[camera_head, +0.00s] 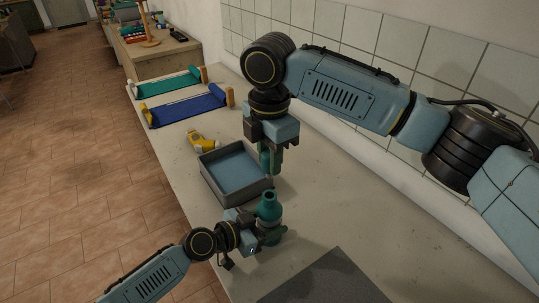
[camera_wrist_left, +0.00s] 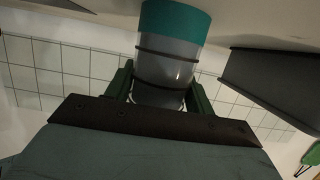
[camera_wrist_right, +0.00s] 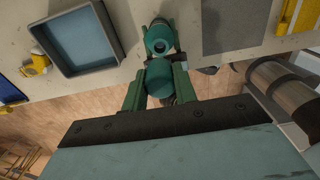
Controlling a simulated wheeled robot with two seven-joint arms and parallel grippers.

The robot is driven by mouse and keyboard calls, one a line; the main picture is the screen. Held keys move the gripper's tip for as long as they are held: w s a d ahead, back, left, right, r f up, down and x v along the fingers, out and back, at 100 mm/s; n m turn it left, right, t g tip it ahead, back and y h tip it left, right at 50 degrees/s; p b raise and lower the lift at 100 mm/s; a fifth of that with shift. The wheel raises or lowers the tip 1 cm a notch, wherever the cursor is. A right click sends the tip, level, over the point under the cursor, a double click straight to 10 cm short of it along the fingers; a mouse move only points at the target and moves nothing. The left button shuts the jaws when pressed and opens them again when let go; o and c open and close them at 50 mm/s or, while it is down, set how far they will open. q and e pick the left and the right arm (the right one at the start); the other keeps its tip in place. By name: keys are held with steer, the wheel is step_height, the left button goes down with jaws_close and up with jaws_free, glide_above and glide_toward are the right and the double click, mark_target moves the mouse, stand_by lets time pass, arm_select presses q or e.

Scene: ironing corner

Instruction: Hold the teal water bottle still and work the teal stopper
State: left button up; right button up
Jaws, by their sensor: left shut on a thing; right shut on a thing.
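The teal water bottle (camera_head: 268,206) stands upright on the counter, its mouth uncovered in the right wrist view (camera_wrist_right: 158,40). My left gripper (camera_head: 268,236) is shut around its body. The left wrist view shows the bottle's grey middle and a teal band (camera_wrist_left: 172,65) between the green fingers. My right gripper (camera_head: 271,160) is shut on the teal stopper (camera_wrist_right: 160,82) and holds it above and apart from the bottle, on the tray side. In the head view the fingers mostly hide the stopper.
A grey tray with a blue floor (camera_head: 213,184) stands behind the bottle. A yellow and white object (camera_head: 201,143) lies beyond it, then blue (camera_head: 187,108) and green (camera_head: 167,84) cloth racks. A dark flat mat (camera_head: 325,281) lies in front. Counter to the right is clear.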

arm_select(q)
steer(key=o, duration=1.3)
steer(key=shift+c, duration=0.2)
step_height(320, 180, up, 14)
steer(key=p, duration=1.1)
arm_select(e)
step_height(320, 180, up, 11)
